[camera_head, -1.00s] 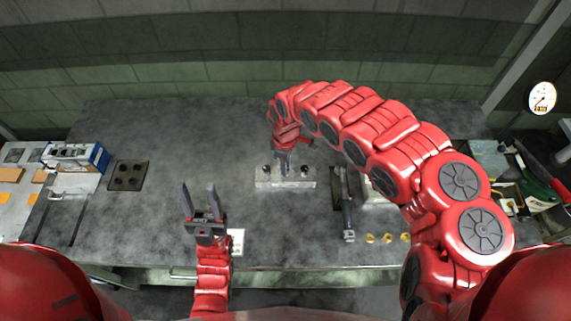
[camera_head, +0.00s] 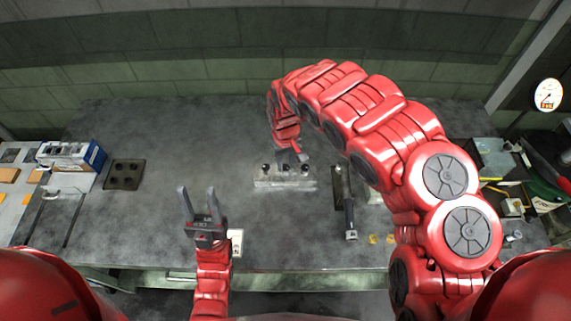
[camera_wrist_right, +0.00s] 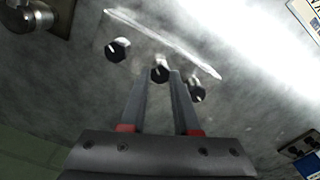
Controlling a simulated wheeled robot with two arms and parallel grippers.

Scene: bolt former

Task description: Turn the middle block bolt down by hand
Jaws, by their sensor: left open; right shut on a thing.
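A pale metal block (camera_head: 270,183) sits on the bench near the middle of the head view, with a row of dark-headed bolts on top. In the right wrist view the left bolt (camera_wrist_right: 117,49), middle bolt (camera_wrist_right: 160,70) and right bolt (camera_wrist_right: 197,92) each show a light mark on the head. My right gripper (camera_head: 287,160) reaches down to the block from behind. Its fingertips (camera_wrist_right: 160,78) are shut on the middle bolt, partly covering it. My left gripper (camera_head: 200,195) is open and empty, in front and to the left of the block.
A wrench-like tool (camera_head: 349,212) lies right of the block, with small brass pieces (camera_head: 374,239) near it. A dark plate with holes (camera_head: 124,174) and a blue-and-white box (camera_head: 75,156) are at left. A dial gauge (camera_head: 548,95) is at far right.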

